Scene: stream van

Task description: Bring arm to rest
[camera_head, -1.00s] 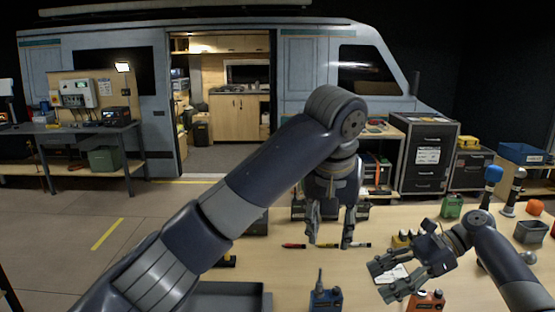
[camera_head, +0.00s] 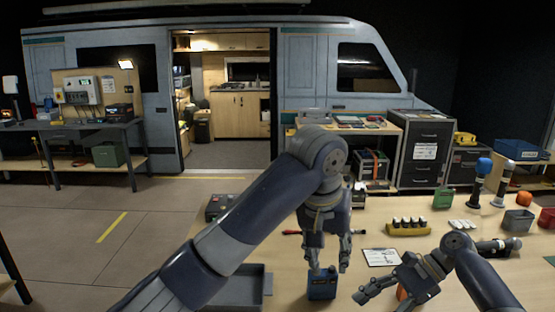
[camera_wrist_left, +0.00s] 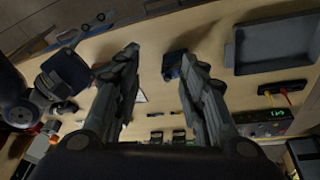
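My left gripper (camera_head: 328,266) hangs pointing down over the table (camera_head: 375,215), with its two fingers apart and nothing between them. In the head view its fingertips appear close to the blue device (camera_head: 322,283). In the left wrist view the open fingers (camera_wrist_left: 160,68) frame bare tabletop, and the blue device (camera_wrist_left: 172,66) sits beside the right finger. My right gripper (camera_head: 385,298) is low at the front right. Its fingers are spread, with a partly hidden orange object (camera_head: 402,291) behind them.
A grey tray (camera_head: 262,287) lies left of the blue device, partly behind my left arm. The van (camera_head: 100,60) is behind.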

